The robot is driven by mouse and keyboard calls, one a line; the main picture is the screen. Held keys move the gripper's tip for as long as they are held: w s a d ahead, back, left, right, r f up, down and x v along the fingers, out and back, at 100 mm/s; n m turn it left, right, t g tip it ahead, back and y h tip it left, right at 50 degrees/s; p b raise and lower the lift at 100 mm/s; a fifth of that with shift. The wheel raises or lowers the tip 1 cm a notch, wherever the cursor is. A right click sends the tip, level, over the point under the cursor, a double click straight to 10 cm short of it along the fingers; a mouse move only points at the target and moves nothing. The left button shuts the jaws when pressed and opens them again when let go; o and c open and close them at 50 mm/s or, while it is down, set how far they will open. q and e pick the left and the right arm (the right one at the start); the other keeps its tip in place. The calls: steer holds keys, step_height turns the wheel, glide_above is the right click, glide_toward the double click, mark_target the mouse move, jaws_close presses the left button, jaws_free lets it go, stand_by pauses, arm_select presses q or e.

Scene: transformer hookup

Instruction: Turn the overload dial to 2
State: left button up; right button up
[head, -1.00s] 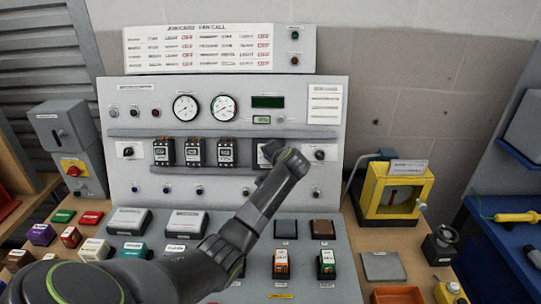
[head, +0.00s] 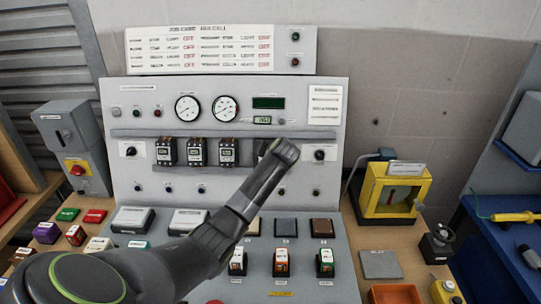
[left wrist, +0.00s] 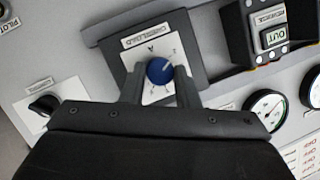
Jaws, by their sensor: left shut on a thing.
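The overload dial (left wrist: 159,71) is a round blue knob on a white plate in the left wrist view. A label reading OVERLOAD and small scale marks are beside it. A pale mark on the knob appears to point toward the picture's upper right; the exact setting is too small to read. My left gripper (left wrist: 158,80) is shut on the knob, one finger on each side. In the head view my left wrist covers the dial, at the right of the row of black modules. My right gripper is in neither view.
Black modules (head: 196,151) stand left of the dial on the grey panel, and a black rotary switch (head: 319,155) sits to its right. Gauges (head: 225,109) are above. A yellow-framed device (head: 392,192) stands on the bench at right.

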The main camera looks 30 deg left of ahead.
arm_select(q)
steer(key=shift+f, duration=0.1)
steer(key=o, duration=1)
steer(key=shift+c, duration=0.2)
steer(key=b+v, duration=0.3)
steer(key=v, duration=1.4)
steer(key=shift+r, duration=0.25)
steer(key=shift+d, duration=0.1)
